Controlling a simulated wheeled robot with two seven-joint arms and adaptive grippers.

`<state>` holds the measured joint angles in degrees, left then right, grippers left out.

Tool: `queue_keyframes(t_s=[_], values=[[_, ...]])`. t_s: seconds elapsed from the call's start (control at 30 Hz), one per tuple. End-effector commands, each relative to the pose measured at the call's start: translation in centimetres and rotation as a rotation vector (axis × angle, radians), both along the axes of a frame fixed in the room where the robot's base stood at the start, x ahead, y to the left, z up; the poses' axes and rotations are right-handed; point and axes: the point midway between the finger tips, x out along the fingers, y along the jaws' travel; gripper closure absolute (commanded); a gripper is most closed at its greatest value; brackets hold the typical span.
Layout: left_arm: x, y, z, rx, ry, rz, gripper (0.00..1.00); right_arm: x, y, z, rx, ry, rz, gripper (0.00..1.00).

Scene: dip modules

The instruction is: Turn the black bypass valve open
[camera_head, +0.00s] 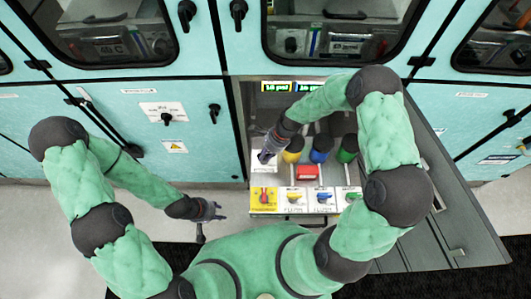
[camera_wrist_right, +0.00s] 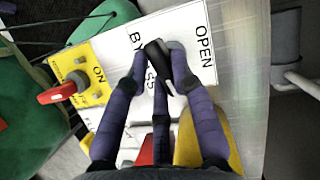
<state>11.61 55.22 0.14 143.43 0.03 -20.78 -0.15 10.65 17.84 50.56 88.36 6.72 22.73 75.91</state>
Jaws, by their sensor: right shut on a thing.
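The black bypass valve handle (camera_wrist_right: 158,55) shows in the right wrist view, on a white plate (camera_wrist_right: 195,25) lettered BYPASS and OPEN. My right gripper (camera_wrist_right: 165,70) has its purple fingers closed around the handle. In the head view my right gripper (camera_head: 268,150) is at the left side of the open cabinet bay, and the handle is hidden there. My left gripper (camera_head: 211,211) is out over the floor to the left of the bay, touching nothing; its finger gap is too small to judge.
A yellow plate (camera_head: 263,197) with a red knob sits below the bypass plate. A red block (camera_head: 306,172) and yellow, blue and green valves stand to the right. Two small displays (camera_head: 292,86) are above. An open grey door (camera_head: 460,215) stands at right.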

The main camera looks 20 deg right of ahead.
Motion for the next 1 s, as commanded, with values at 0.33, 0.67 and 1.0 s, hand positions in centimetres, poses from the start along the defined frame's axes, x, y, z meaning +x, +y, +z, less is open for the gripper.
queue_keyframes(t_s=[0.33, 0.67, 1.0], values=[[0.0, 0.0, 0.87, 0.0, 0.0, 0.0, 0.6, 0.29, -0.13, 0.05, -0.001, 0.0, 0.328, 1.0], [0.0, 0.0, 0.92, 0.0, 0.0, 0.0, 0.6, 0.5, -0.18, -0.02, -0.001, -0.001, 0.643, 1.0], [-0.01, 0.0, 0.66, 0.0, 0.0, 0.0, 0.6, 0.72, -0.19, -0.03, -0.001, -0.001, 0.962, 1.0]])
